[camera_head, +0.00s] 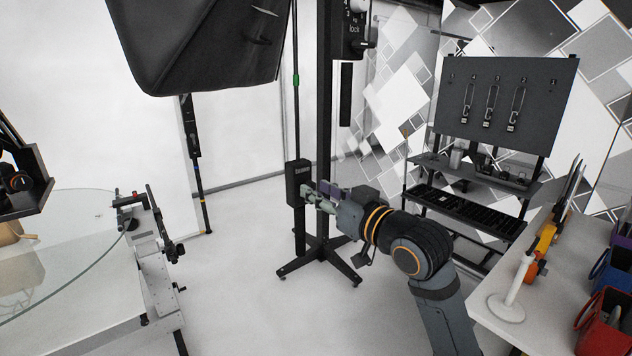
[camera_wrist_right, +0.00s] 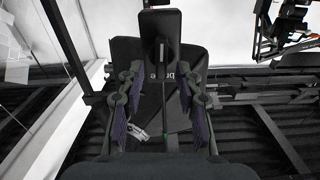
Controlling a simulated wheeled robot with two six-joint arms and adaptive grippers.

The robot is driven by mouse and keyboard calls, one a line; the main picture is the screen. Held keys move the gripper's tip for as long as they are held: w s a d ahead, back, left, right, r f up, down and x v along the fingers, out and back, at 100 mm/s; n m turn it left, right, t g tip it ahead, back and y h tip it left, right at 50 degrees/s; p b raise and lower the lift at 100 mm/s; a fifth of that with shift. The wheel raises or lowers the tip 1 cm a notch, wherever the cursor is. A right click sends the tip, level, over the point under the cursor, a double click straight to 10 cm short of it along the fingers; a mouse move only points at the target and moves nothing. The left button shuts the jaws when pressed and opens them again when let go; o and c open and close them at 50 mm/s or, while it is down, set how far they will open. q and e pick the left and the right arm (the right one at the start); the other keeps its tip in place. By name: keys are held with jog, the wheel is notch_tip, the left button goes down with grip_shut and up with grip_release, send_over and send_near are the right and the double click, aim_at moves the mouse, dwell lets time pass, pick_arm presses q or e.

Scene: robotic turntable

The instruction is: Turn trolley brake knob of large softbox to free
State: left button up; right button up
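The large softbox (camera_head: 205,45) is black and hangs at the top of the head view beside its black stand column (camera_head: 324,120). The black brake box (camera_head: 298,180) with pale lettering is low on the stand, above the trolley base (camera_head: 320,262). My right gripper (camera_head: 308,193) is at the box's right side. In the right wrist view, the brake box (camera_wrist_right: 145,88) with its partly visible lettering lies beyond and between the spread fingers of my right gripper (camera_wrist_right: 159,82). A dark upright part stands before the box; whether it is the knob, and its setting, I cannot tell.
A glass-topped turntable (camera_head: 75,240) is at left. A white table (camera_head: 530,270) with a white stand and coloured bins is at right. A dark tool rack (camera_head: 507,100) stands behind. The pale floor (camera_head: 235,290) between turntable and stand is clear.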

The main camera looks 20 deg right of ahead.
jog(key=shift+x, duration=0.75)
grip_shut()
jog(key=shift+a+n+p, duration=0.1)
jog(key=shift+n+p, duration=0.2)
jog(key=shift+n, duration=0.2)
grip_release()
notch_tip(320, 180, up, 10)
